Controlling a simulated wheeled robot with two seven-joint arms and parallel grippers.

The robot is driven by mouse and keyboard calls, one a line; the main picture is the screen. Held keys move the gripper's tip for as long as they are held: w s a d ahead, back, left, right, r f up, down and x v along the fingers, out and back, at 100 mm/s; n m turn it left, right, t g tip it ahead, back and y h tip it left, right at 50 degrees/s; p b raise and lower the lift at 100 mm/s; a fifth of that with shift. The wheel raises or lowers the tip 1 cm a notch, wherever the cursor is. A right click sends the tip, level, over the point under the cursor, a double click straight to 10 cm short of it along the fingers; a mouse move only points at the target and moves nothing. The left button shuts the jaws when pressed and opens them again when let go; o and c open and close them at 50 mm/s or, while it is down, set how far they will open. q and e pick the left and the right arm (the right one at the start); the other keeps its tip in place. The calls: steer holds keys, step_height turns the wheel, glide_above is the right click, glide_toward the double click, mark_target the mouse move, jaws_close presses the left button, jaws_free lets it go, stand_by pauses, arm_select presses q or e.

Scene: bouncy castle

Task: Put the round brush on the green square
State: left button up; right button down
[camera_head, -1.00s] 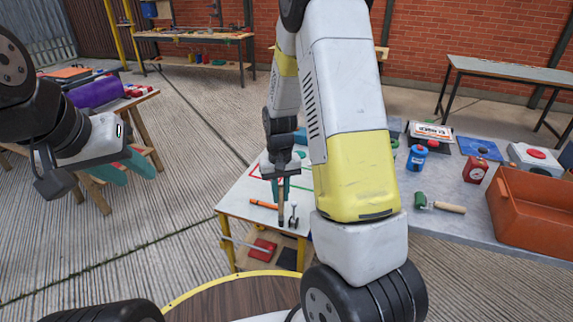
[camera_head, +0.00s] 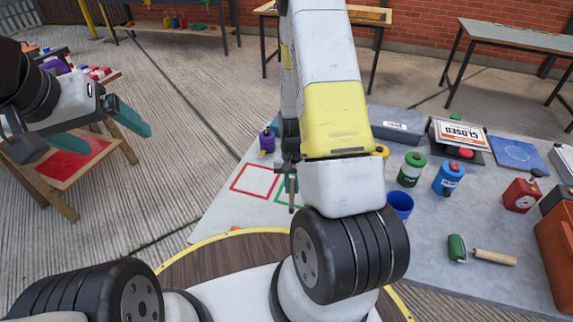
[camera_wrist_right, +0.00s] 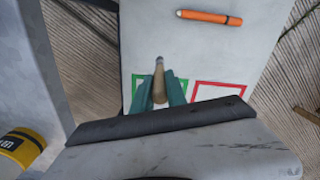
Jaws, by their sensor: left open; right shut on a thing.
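The round brush (camera_wrist_right: 158,75) shows in the right wrist view as a slim wooden handle with a dark tip, between my right gripper's teal fingers. My right gripper (camera_wrist_right: 160,92) is shut on it, over the green square (camera_wrist_right: 187,86). Whether the brush touches the surface I cannot tell. In the head view my right gripper (camera_head: 291,188) is low over the light table, partly behind my arm, beside the green square (camera_head: 281,196), which is mostly hidden. My left gripper (camera_head: 98,130) is open and empty, far to the left of the table.
A red square outline (camera_head: 255,180) is next to the green one. An orange marker (camera_wrist_right: 208,17) lies on the same table. A purple object (camera_head: 267,141) stands behind. The grey table at right holds green (camera_head: 411,169) and blue (camera_head: 448,179) containers, a blue cup (camera_head: 400,205) and a roller (camera_head: 480,250).

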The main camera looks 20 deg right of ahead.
steer(key=w+d+f, duration=0.2)
steer(key=w+d, duration=0.1)
steer(key=w, duration=0.4)
steer(key=w+d+f, duration=0.3)
steer(key=w, duration=0.4)
steer(key=shift+w+f, duration=0.2)
steer(key=shift+w, duration=0.1)
steer(key=shift+d, duration=0.1)
steer(key=c, duration=1.7)
jaws_free()
steer(key=shift+f, duration=0.15)
steer(key=shift+c, duration=0.2)
steer(key=o, duration=0.4)
